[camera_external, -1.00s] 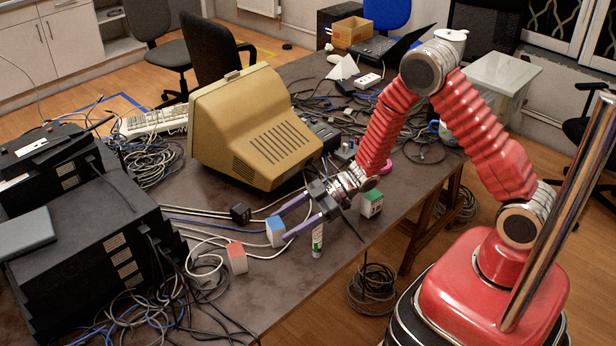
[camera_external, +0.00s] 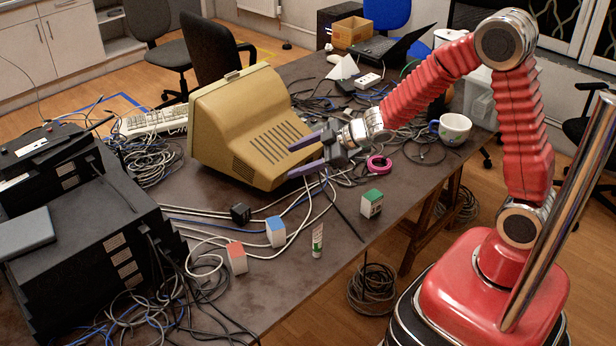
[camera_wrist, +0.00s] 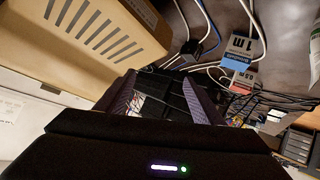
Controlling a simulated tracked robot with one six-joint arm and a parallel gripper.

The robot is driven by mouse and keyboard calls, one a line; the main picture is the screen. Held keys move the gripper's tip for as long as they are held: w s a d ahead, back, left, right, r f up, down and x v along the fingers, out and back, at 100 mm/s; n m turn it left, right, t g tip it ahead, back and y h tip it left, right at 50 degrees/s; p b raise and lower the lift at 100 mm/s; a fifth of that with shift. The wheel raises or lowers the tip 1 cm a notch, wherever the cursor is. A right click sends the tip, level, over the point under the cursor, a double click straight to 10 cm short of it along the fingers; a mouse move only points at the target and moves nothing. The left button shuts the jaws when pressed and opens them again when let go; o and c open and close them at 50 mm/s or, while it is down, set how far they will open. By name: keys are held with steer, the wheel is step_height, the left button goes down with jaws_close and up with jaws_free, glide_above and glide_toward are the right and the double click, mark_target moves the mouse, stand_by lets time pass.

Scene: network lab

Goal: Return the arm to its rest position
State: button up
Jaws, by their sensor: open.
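My gripper (camera_external: 308,155) is open and empty. It is raised above the table, in front of the right side of the beige monitor (camera_external: 250,130), with its fingers pointing left. In the wrist view the two purple fingers of my gripper (camera_wrist: 160,98) stand apart with nothing held between them. The monitor (camera_wrist: 85,40) fills the upper left of that view. My red arm is bent, with its elbow high at the upper right of the external view.
A blue-topped box (camera_external: 276,232), a red-topped box (camera_external: 237,258), a green-topped box (camera_external: 371,204) and a small tube (camera_external: 317,241) stand near the front edge. A mug (camera_external: 452,129) and pink tape (camera_external: 378,163) are at the right. Cables cover much of the table (camera_external: 330,275).

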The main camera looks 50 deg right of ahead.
steer(key=s+d+r+m+h, duration=0.3)
steer(key=s+d+r+h, duration=0.1)
steer(key=d+r, duration=0.25)
steer(key=s+d+r+m+h, duration=0.3)
steer(key=s+d+r+m, duration=0.15)
steer(key=d, duration=0.35)
steer(key=s+r+m+g, duration=0.2)
steer(key=s+m+g, duration=0.1)
steer(key=s, duration=2)
steer(key=shift+r+m+g+y, duration=0.3)
steer(key=shift+r+m+g, duration=0.1)
steer(key=shift+g, duration=0.2)
steer(key=shift+d, duration=0.1)
steer(key=shift+c, duration=0.5)
